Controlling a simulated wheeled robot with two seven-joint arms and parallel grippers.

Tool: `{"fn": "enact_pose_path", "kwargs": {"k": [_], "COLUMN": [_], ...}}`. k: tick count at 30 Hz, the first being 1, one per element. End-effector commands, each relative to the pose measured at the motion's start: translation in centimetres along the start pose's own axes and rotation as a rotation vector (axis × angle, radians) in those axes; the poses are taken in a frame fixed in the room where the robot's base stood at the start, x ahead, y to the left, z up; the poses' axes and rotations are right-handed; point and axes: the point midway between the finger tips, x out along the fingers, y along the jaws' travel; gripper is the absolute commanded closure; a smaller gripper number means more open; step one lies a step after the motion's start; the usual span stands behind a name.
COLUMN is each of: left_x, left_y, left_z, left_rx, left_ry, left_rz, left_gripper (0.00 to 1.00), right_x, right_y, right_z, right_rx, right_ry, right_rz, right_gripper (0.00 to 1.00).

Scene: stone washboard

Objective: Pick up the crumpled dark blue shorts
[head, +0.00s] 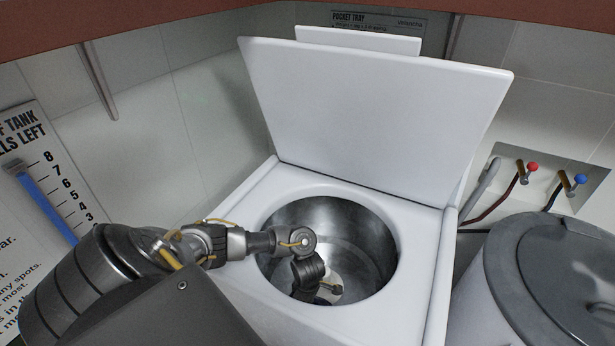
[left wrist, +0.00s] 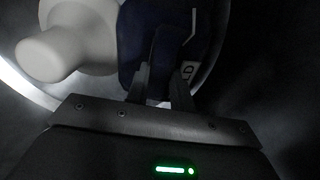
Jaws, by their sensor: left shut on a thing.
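My left arm reaches down through the round opening of the white top-loading washer. My left gripper (head: 324,296) is low inside the steel drum, and its fingers are mostly hidden by my own wrist. In the left wrist view the gripper (left wrist: 160,92) is shut on the dark blue shorts (left wrist: 133,45). The dark cloth carries a pale line and a small light mark. Most of the shorts is hidden in the head view. My right gripper is not in view.
A pale agitator (left wrist: 70,45) stands close beside the shorts. The steel drum wall (head: 375,240) surrounds my gripper. The washer's white lid (head: 370,115) stands open behind. A grey round lid (head: 560,270) and red and blue taps (head: 532,167) are at the right.

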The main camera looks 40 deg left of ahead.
Motion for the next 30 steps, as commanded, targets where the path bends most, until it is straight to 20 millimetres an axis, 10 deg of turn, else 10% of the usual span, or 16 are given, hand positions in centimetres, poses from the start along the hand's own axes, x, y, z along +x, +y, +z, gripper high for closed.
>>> {"fn": "enact_pose_path", "kwargs": {"k": [8, 22, 30], "left_x": [-2.6, -12.8, -11.5], "left_y": [0.2, 0.3, 6.5], "left_z": [0.1, -0.1, 0.0], "left_rx": [0.002, 0.002, -0.005], "left_ry": [-0.004, 0.001, 0.0], "left_rz": [0.004, 0.005, 0.006], "left_gripper": [1.0, 1.0, 1.0], "right_x": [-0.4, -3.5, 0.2], "right_y": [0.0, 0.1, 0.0], "right_z": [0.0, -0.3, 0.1], "right_rx": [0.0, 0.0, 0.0], "right_ry": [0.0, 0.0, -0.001], "right_rz": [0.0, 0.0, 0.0], "right_gripper": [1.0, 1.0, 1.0]}}
